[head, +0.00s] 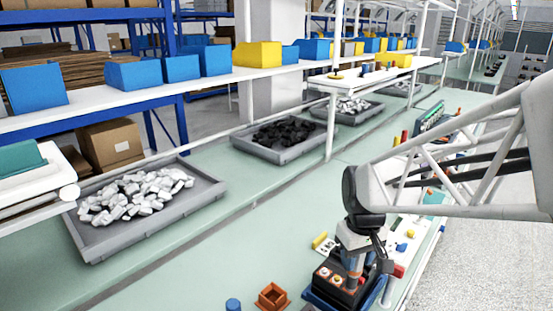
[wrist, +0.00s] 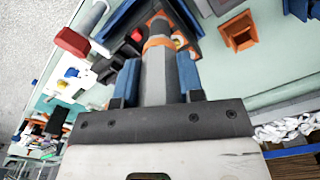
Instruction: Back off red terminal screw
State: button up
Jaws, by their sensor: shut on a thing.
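My gripper (head: 357,262) points down over a black terminal block (head: 330,288) in the head view. In the wrist view its blue-grey fingers (wrist: 160,85) are shut on a grey screwdriver-like tool (wrist: 156,70) with an orange band. The tool stands over the block, its tip hidden. I cannot tell whether the tip touches a screw.
The block sits in a blue holder (head: 315,298). An orange square socket (head: 272,296) and a blue cylinder (head: 233,305) stand to its left. Grey trays (head: 205,205) line the bench's far side. The green bench between is clear.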

jog(key=shift+r, duration=0.1)
dwell(0.5)
jog(key=shift+r, duration=3)
